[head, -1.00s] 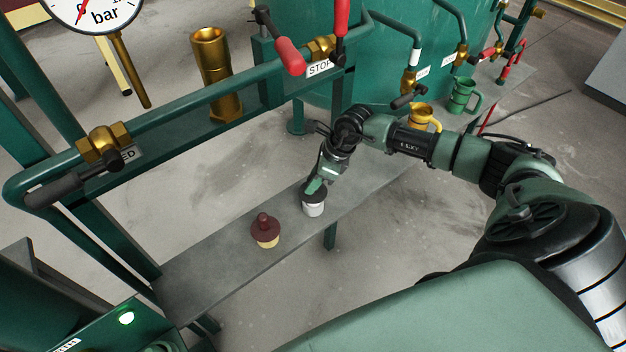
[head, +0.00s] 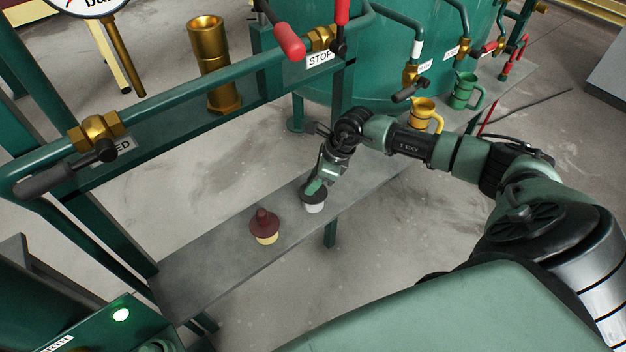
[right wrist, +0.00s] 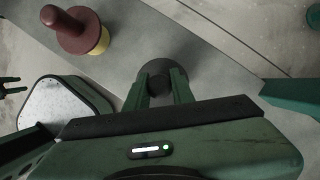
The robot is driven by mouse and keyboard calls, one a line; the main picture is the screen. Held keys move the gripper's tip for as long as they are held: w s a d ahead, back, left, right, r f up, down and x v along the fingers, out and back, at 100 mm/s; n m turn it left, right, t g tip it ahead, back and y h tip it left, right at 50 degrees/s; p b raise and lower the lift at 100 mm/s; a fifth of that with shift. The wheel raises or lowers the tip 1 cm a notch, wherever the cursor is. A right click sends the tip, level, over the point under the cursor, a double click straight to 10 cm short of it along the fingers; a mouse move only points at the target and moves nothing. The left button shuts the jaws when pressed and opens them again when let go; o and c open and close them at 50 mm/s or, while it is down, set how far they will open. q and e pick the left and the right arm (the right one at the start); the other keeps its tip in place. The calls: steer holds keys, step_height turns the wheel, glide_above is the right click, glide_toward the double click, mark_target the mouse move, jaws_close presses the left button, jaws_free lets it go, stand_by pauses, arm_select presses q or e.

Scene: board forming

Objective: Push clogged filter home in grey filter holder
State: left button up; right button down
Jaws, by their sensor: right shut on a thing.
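A dark-capped piece with a knob (head: 312,190) stands upright on the grey shelf. A pale grey-white body (head: 314,208) shows under its cap. My right gripper (head: 314,187) reaches down from behind and is shut on the knob. In the right wrist view the round dark cap (right wrist: 172,62) sits beyond the fingers, with the knob between the fingertips (right wrist: 160,84). The cap hides the join below, so I cannot tell which part is filter and which is holder, or how deep one sits.
A dark red knobbed cap (head: 264,221) on a yellow body (head: 267,238) stands close by on the narrow shelf (head: 205,280). Green pipes and valve levers run behind it. Yellow (head: 421,112) and green (head: 463,92) jugs stand at the back right. The shelf's near-left end is clear.

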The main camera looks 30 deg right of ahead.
mark_target(324, 193)
steer(key=c, duration=1.1)
jaws_free()
steer(key=shift+b+v, duration=0.35)
steer(key=shift+v, duration=3.55)
steer(key=shift+a, duration=0.1)
